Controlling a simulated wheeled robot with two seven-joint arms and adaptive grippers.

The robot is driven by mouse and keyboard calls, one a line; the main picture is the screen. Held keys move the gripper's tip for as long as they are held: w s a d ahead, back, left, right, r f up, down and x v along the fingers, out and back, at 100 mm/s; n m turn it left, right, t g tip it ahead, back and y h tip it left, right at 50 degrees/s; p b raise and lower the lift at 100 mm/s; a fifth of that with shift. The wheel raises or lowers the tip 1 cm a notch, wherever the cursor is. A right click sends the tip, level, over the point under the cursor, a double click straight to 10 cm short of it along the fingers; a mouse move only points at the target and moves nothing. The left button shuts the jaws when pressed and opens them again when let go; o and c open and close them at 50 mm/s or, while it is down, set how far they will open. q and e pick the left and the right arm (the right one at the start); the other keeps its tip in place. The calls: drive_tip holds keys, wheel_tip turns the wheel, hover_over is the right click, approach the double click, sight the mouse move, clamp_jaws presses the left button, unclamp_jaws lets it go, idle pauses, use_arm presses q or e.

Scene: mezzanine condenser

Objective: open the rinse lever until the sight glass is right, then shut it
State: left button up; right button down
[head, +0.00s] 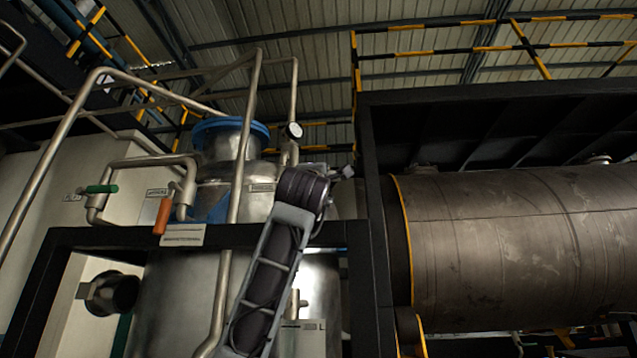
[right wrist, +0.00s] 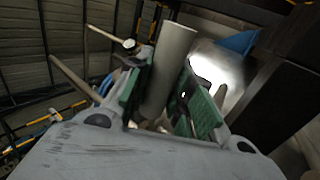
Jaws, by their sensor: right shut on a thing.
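My right arm rises from the bottom centre of the head view, and its gripper is hidden behind the wrist there. In the right wrist view my right gripper (right wrist: 172,105) has its green-padded fingers on both sides of a pale grey cylindrical handle (right wrist: 170,65), shut on it. The handle, apparently the rinse lever, sticks out past the fingers to a free end. The lever's root and its angle to the pipe are hidden. A dark round port (head: 115,292) is low on the left of the head view; I cannot tell if it is the sight glass, and no level is readable. My left gripper is out of view.
A steel vessel with a blue flange (head: 228,127) stands behind a black frame (head: 85,238). An orange handle (head: 162,216) hangs down and a green handle (head: 101,189) lies level at left. A gauge (head: 293,130) is above. A large brown cylinder (head: 520,240) fills the right.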

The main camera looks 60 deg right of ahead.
drive_tip(key=shift+r+n+t, duration=0.15)
drive_tip(key=shift+n+t, duration=0.25)
drive_tip(key=c, duration=1.2)
unclamp_jaws()
drive_tip(key=shift+w, duration=0.1)
drive_tip(key=shift+c, duration=0.2)
drive_tip(key=v, duration=1.2)
drive_tip(key=shift+a+r, duration=0.1)
drive_tip(key=shift+a, duration=0.05)
